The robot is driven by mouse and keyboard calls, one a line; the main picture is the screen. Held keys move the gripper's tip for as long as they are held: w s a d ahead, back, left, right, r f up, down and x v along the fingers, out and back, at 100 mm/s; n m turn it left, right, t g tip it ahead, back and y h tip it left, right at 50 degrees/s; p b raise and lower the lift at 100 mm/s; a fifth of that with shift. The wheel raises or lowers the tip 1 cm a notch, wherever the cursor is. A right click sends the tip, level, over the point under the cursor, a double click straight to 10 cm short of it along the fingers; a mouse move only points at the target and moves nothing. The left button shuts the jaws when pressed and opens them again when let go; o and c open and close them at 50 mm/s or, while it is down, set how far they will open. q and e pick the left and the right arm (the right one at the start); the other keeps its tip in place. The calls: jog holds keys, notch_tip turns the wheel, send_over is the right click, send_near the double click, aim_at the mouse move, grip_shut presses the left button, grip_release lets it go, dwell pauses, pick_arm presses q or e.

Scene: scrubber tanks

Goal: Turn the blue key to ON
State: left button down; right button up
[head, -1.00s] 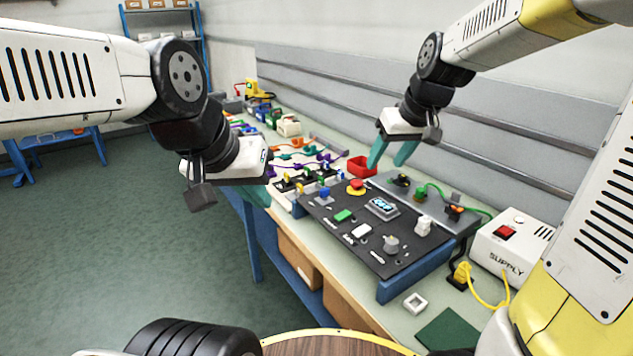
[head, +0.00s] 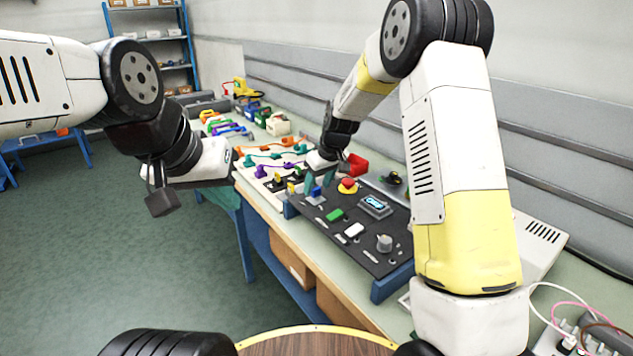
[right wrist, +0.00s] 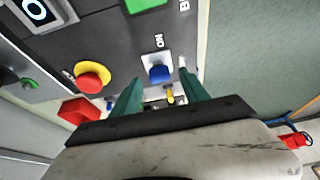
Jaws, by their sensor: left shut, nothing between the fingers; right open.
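The blue key (right wrist: 159,73) sits on a white plate on the dark control panel, with an "ON" mark beside it in the right wrist view. In the head view the blue key (head: 315,192) is at the panel's far left corner, partly behind my fingers. My right gripper (head: 319,182) is open, its green fingers pointing down close to the key. In the right wrist view my right gripper (right wrist: 158,90) has its fingers on either side of the key; I cannot tell if they touch it. My left gripper (head: 228,192) is shut and empty, left of the bench.
The panel (head: 375,258) also carries a red emergency button (head: 347,185), a green button (head: 335,215), a white switch (head: 354,230) and a grey knob (head: 384,243). A red bin (head: 356,166) stands behind. Coloured cables lie on the white board beyond. Floor at left is clear.

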jog(key=shift+w+a+f, duration=0.15)
jog(key=shift+w+f, duration=0.1)
jog(key=shift+f, duration=0.4)
grip_shut()
jog(key=shift+s+m, duration=0.1)
jog(key=shift+m, duration=0.2)
jog(key=m, duration=0.1)
jog(key=m+h, duration=0.1)
jog(key=m, duration=0.1)
jog(key=m+h, duration=0.1)
jog(key=m, duration=0.1)
jog(key=shift+a+t, duration=0.25)
jog(key=shift+t, duration=0.15)
jog(key=m+h, duration=0.2)
jog(key=m, duration=0.4)
jog(key=shift+m, duration=0.3)
